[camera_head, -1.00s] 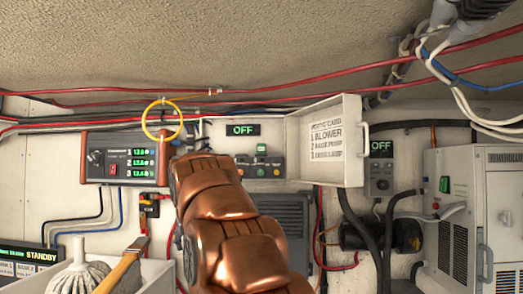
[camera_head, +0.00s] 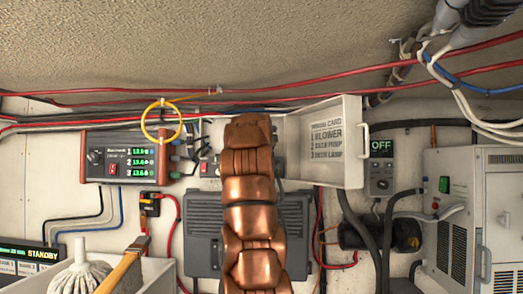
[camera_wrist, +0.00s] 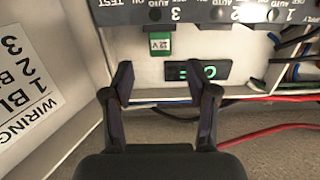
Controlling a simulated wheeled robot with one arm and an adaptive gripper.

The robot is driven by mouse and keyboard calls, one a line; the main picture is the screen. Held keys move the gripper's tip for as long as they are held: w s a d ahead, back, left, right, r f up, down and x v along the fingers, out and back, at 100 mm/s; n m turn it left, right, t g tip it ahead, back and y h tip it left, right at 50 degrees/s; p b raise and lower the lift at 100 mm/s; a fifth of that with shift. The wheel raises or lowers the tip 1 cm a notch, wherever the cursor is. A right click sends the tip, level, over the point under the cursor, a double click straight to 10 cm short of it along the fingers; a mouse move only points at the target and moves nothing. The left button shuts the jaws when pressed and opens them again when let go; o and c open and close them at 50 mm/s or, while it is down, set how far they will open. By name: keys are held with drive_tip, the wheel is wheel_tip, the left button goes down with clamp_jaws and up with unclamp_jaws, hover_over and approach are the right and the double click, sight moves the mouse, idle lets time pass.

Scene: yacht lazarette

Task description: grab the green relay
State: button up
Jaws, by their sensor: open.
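The green relay (camera_wrist: 160,44), a small block with a white label reading 12V upside down, sits against the edge of the grey switch panel (camera_wrist: 200,12) in the wrist view. My gripper (camera_wrist: 167,88) is open and empty, its two dark fingers pointing toward the panel. The relay appears beyond the fingertips, a little toward the left finger, with no visible contact. In the head view my copper arm hides the relay, most of the panel and the gripper.
The open cover (camera_head: 324,142) with a wiring card stands right of my arm in the head view. A yellow loop (camera_head: 162,120) and red cables (camera_head: 290,83) hang above. A mop (camera_head: 80,275) stands lower left.

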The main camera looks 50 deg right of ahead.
drive_tip(key=w+d+p, duration=0.2)
drive_tip(key=d, duration=0.1)
drive_tip(key=shift+r+p, duration=0.35)
drive_tip(key=p+x, duration=0.3)
drive_tip(key=shift+w+d+r, duration=0.15)
drive_tip(key=shift+w, duration=0.2)
drive_tip(key=shift+w+d, duration=0.2)
drive_tip(key=shift+d, duration=0.05)
drive_tip(key=c, duration=1.1)
